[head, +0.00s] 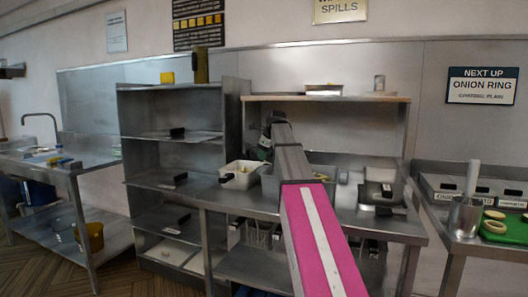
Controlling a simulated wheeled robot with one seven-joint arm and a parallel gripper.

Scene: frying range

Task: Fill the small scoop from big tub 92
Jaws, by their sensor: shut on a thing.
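My gripper (265,146) is small and dark at the far end of my arm, above the middle counter and partly covered by the arm. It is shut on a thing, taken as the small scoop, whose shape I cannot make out. A white tub (240,180) stands on the counter just below and left of my gripper, with a dark label or handle on its front. A grey tub (325,173) stands beside it, partly behind my arm. I cannot read 92 on either tub, nor see their contents.
A steel shelf unit (160,205) stands left of the counter (390,222). A raised shelf (340,98) runs above the counter. A sink table (70,170) is at far left. A right-hand table holds a metal pot (465,216) and a green board (500,236).

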